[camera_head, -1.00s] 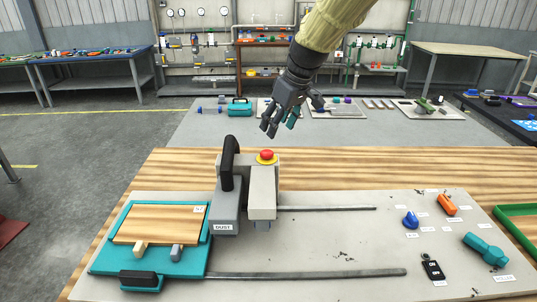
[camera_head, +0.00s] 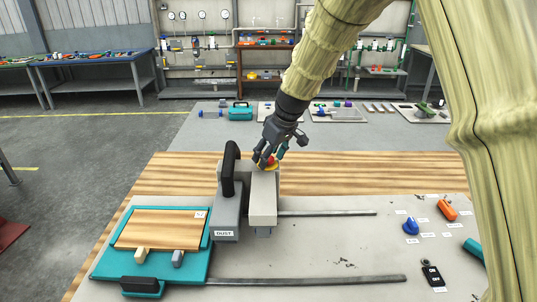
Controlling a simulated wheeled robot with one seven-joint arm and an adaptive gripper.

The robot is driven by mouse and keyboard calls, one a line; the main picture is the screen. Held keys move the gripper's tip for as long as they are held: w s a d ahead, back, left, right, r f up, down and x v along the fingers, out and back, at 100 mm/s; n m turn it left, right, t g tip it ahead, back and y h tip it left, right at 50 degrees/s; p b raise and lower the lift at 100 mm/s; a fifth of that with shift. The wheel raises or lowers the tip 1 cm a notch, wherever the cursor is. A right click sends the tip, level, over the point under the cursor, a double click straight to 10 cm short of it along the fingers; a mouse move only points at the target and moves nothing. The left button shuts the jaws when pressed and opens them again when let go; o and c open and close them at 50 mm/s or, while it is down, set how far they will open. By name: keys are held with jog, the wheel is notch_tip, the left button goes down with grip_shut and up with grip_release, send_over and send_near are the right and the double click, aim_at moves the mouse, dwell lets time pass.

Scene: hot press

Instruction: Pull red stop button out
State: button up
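The red stop button (camera_head: 270,162) sits on a yellow ring on top of the grey press head (camera_head: 262,205). It is now partly hidden behind my fingers. My gripper (camera_head: 264,160), a dark grey hand with several fingers, is right over the button, with its fingertips at or around it. I cannot tell whether the fingers touch or grip the button.
A black upright handle (camera_head: 229,168) stands just left of the button. A teal-framed tray (camera_head: 105,262) with a wooden board lies at the left. Two metal rails (camera_head: 325,212) run to the right. Blue and orange parts (camera_head: 411,226) lie on the grey plate at right.

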jog(key=shift+f, duration=0.25)
